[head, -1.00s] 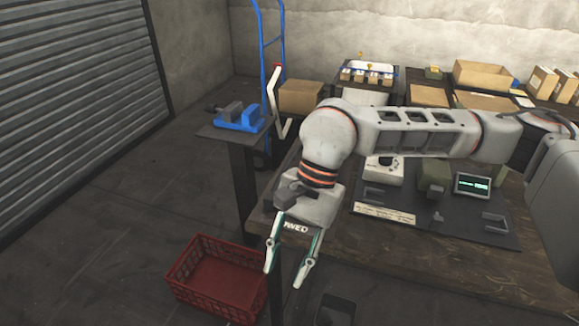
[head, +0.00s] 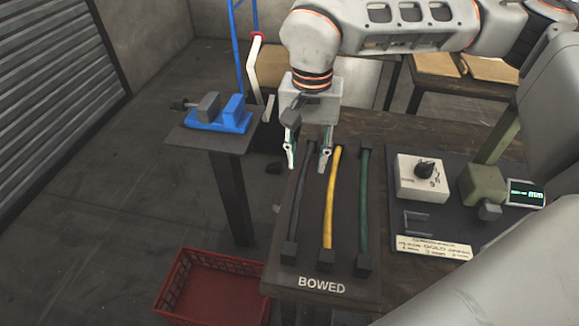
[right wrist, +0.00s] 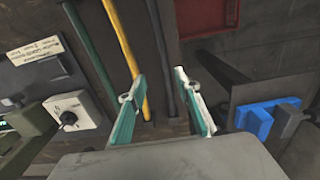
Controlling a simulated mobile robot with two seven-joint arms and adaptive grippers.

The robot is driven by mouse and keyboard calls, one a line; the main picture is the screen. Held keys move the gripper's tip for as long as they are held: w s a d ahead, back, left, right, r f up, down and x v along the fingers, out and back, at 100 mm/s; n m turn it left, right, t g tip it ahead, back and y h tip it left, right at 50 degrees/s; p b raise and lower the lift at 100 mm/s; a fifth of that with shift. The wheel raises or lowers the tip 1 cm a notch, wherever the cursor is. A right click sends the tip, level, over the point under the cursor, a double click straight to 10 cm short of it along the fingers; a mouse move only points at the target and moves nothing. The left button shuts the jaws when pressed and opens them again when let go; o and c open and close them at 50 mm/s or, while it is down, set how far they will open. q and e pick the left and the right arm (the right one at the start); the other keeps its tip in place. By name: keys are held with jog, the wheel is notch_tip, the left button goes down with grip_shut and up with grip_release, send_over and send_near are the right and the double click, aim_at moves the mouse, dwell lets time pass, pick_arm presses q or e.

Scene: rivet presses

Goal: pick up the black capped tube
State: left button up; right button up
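The black capped tube (head: 303,200) lies lengthwise at the left of a dark board (head: 312,284) marked BOWED, with a block at its near end. A yellow tube (head: 332,195) and a green tube (head: 364,200) lie to its right on the same board. My right gripper (head: 307,167) is open and empty, fingers pointing down over the far part of the black tube. In the right wrist view the black tube (right wrist: 161,55) runs between the open fingertips, apart from both; the yellow tube (right wrist: 126,45) passes close to one finger. My left gripper is not in view.
A blue vise (head: 220,115) stands on a pedestal at left. A red crate (head: 205,290) is on the floor below the bench. A white dial box (head: 422,178), a green device (head: 482,187) and a label card (head: 434,247) lie to the right of the board.

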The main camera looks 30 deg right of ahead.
aim_at(303, 184)
jog(key=shift+w+f, duration=0.15)
jog(key=shift+w, duration=0.1)
jog(key=shift+f, duration=0.3)
notch_tip(303, 184, down, 2)
jog(key=shift+s+f+b, duration=0.1)
jog(key=shift+s+b, duration=0.05)
jog(key=shift+b, duration=0.15)
jog(key=f, duration=0.4)
jog(key=shift+a+f+b, duration=0.15)
jog(key=shift+a+b, duration=0.1)
jog(key=shift+b, duration=0.1)
jog(key=shift+f, duration=0.25)
grip_shut()
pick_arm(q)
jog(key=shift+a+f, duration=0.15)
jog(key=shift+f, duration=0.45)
